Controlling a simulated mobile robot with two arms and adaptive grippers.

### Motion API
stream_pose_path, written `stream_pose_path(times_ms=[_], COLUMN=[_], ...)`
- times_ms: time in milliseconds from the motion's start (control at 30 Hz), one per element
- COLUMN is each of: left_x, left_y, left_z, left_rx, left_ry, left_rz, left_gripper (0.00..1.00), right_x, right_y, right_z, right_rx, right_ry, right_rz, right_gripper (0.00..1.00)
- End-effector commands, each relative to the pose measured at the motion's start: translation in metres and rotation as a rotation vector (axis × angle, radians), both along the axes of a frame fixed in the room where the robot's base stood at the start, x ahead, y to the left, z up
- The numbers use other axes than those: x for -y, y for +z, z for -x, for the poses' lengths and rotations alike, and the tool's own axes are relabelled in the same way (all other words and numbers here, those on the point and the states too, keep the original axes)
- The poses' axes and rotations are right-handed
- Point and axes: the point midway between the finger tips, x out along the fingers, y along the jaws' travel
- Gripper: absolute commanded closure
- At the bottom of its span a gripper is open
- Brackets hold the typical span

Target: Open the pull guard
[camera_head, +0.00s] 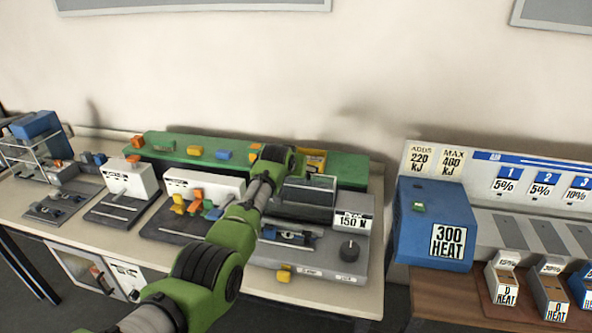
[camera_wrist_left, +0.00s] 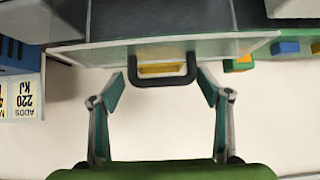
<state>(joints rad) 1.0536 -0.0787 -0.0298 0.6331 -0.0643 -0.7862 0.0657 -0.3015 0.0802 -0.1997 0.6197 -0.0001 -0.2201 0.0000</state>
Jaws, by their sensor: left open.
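In the head view the guard (camera_head: 308,197) stands on the grey machine marked 150 N. My right gripper is in neither view.
Other small stations (camera_head: 130,178) stand to the left on the table. A green shelf (camera_head: 175,147) with coloured blocks runs behind. A blue HEAT box (camera_head: 437,220) stands to the right, across a gap. A yellow box (camera_head: 314,160) lies behind the guard.

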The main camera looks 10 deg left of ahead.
Motion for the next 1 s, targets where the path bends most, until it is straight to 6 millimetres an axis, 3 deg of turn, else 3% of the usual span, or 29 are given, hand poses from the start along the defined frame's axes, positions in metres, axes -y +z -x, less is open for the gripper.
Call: stream_pose_path(times_ms=[467, 1000], left_x=[-0.001, -0.001], left_y=[0.012, 0.058], left_z=[0.02, 0.073], left_rx=[-0.003, 0.002], left_ry=[0.0, -0.001], left_rz=[0.0, 0.0], left_gripper=[0.3, 0.3], right_x=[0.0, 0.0], right_y=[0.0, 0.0], right_z=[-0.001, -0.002], right_rx=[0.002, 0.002], right_ry=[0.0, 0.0], right_rz=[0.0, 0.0], right_gripper=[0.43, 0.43])
